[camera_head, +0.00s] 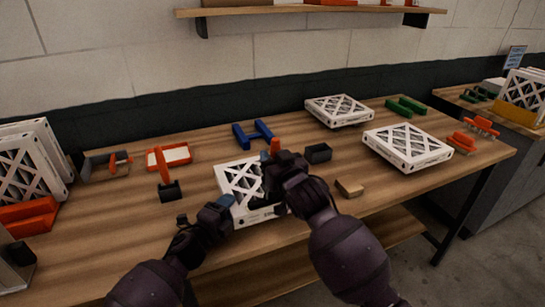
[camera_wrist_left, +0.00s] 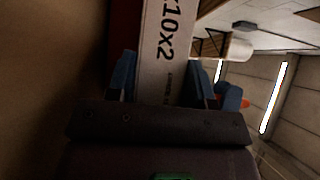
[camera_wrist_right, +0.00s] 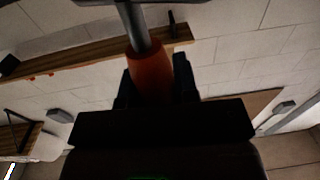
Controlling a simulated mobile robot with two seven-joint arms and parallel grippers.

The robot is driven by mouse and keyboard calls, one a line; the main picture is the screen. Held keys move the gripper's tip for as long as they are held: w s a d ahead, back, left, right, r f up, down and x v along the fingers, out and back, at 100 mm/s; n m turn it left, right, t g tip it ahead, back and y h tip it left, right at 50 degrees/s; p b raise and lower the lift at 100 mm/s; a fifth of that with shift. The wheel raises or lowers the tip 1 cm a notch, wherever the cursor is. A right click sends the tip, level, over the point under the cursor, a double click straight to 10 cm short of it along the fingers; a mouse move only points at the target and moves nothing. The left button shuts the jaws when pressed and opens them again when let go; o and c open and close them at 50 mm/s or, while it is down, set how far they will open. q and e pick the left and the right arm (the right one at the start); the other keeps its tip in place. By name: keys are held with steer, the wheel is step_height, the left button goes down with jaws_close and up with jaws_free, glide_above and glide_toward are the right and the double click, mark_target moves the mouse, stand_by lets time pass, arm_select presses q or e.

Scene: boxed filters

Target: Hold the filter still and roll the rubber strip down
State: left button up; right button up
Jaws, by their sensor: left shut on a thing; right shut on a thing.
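A white-framed filter (camera_head: 238,177) with a lattice face lies on the wooden table in front of me. My left gripper (camera_head: 227,201) is shut on its near left edge; in the left wrist view the printed white side of the filter (camera_wrist_left: 165,50) sits between the two fingers. My right gripper (camera_head: 274,163) is over the filter's right side, shut on the orange handle (camera_wrist_right: 152,75) of a tool with a grey shaft. The handle's tip also shows in the head view (camera_head: 275,146). The tool's working end and the rubber strip are hidden or too dark to make out.
Two filters (camera_head: 408,147) lie to the right and back; several stand at the far left. Blue clamps (camera_head: 252,134), a dark block (camera_head: 318,153), a tan block (camera_head: 349,187) and an orange-framed tray (camera_head: 170,156) lie around the held filter. The table's front right is clear.

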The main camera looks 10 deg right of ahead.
step_height(320, 180, up, 7)
stand_by(0.9)
steer(key=shift+f, duration=0.25)
steer(key=shift+f, duration=2.75)
steer(key=shift+f, duration=0.9)
steer(key=shift+r, duration=0.1)
step_height(320, 180, up, 7)
steer(key=shift+r, duration=0.15)
stand_by(0.7)
steer(key=shift+r, duration=0.55)
